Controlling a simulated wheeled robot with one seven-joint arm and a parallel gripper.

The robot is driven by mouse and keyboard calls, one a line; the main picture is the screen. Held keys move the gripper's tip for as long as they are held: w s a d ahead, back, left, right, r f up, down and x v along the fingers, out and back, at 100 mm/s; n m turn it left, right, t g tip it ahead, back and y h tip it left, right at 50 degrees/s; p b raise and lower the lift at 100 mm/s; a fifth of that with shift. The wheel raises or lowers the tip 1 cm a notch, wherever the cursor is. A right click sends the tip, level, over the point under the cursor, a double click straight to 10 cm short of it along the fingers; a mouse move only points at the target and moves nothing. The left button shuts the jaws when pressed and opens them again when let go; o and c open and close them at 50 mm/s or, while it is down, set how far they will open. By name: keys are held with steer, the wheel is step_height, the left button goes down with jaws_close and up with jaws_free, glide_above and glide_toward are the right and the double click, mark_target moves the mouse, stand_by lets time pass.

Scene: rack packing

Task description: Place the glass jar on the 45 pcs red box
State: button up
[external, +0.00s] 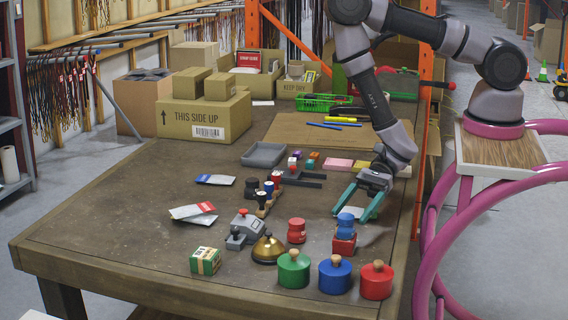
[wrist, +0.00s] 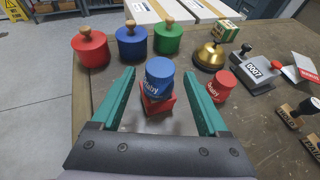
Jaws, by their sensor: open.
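A small blue labelled jar (external: 346,223) stands on a small red box (external: 343,246) near the table's right front. In the wrist view, the blue jar (wrist: 159,72) rests on top of the red box (wrist: 158,104), which shows below it. I cannot read a "45 pcs" mark on the box, and the jar does not look like clear glass. My gripper (external: 354,215) is open, with one green finger on each side of the jar and box. In the wrist view, gaps show between the fingers and the jar.
A similar red jar (external: 297,231) stands to the left. Green (external: 294,270), blue (external: 334,276) and red (external: 376,281) knobbed canisters line the front. A brass bell (external: 268,249), a small green-and-tan box (external: 205,261) and stamps (external: 244,225) are further left. The left table area is mostly clear.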

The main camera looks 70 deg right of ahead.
steer(key=v, duration=0.4)
step_height(320, 180, up, 24)
steer(key=n+g+y, duration=0.1)
steer(key=n+g, duration=0.6)
steer(key=n, duration=0.4)
glide_above(351, 214)
steer(key=s+d, duration=0.4)
steer(key=d, duration=0.2)
steer(key=s+d+r+n+t+h, duration=0.2)
steer(key=d+r+n+t+h, duration=0.1)
steer(key=d+r, duration=0.7)
steer(key=s+d+r+n+t+h, duration=0.3)
steer(key=d+r+t+h, duration=0.3)
steer(key=d, duration=0.8)
step_height(351, 214, up, 4)
steer(key=shift+f+n+h, duration=0.1)
steer(key=shift+n+h, duration=0.5)
steer(key=shift+h, duration=0.6)
